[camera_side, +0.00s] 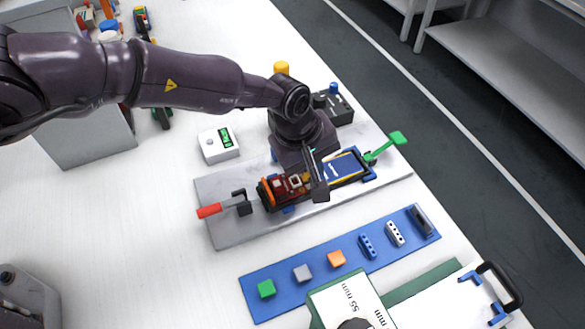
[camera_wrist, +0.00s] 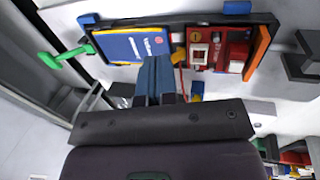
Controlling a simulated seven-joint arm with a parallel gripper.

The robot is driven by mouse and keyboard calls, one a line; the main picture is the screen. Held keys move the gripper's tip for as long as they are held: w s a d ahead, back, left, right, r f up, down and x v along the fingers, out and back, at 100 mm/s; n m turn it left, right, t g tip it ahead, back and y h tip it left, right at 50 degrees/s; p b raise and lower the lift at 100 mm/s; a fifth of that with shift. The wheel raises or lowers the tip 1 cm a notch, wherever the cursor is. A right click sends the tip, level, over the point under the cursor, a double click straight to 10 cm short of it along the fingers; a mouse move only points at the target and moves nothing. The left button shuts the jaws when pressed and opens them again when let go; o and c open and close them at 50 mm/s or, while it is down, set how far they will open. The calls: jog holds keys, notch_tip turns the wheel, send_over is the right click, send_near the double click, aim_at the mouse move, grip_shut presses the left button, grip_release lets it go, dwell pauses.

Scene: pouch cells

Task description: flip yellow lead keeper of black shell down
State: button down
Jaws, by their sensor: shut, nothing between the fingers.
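The black shell (camera_wrist: 190,19) lies on a grey plate, with a blue pouch cell (camera_wrist: 130,46) in one half and a red circuit board (camera_wrist: 217,50) in the other. In the wrist view a small yellow piece, apparently the lead keeper (camera_wrist: 180,54), shows between cell and board, beside my fingertips; its exact angle is unclear. My gripper (camera_wrist: 155,72) is shut and empty, over the shell's near side by the cell's inner end. In the side view my gripper (camera_side: 319,190) hides the middle of the shell, and I cannot tell whether it touches the keeper.
A red-handled clamp (camera_side: 210,211) and a green-handled lever (camera_side: 397,139) flank the shell on the grey plate (camera_side: 222,235). A blue strip (camera_side: 290,298) with several small blocks lies in front. A white meter (camera_side: 218,144) stands behind. Bare white table lies left.

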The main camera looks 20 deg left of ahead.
jog(key=shift+w+d+f, duration=0.2)
jog(key=shift+w+d, duration=0.15)
dwell(0.3)
jog(key=shift+w+d+f, duration=0.1)
jog(key=shift+d+f, duration=0.05)
jog(key=shift+w+d+f, duration=0.25)
jog(key=shift+w+f, duration=0.05)
jog(key=shift+f, duration=0.05)
dwell(1.5)
jog(key=shift+s+a+f, duration=0.5)
jog(key=shift+s+f, duration=0.05)
jog(key=shift+s+a+r, duration=0.1)
jog(key=shift+a+r, duration=0.05)
jog(key=shift+r, duration=0.05)
jog(key=v, duration=0.4)
jog(key=shift+r, duration=0.15)
notch_tip(320, 180, up, 10)
jog(key=shift+w+d, duration=0.45)
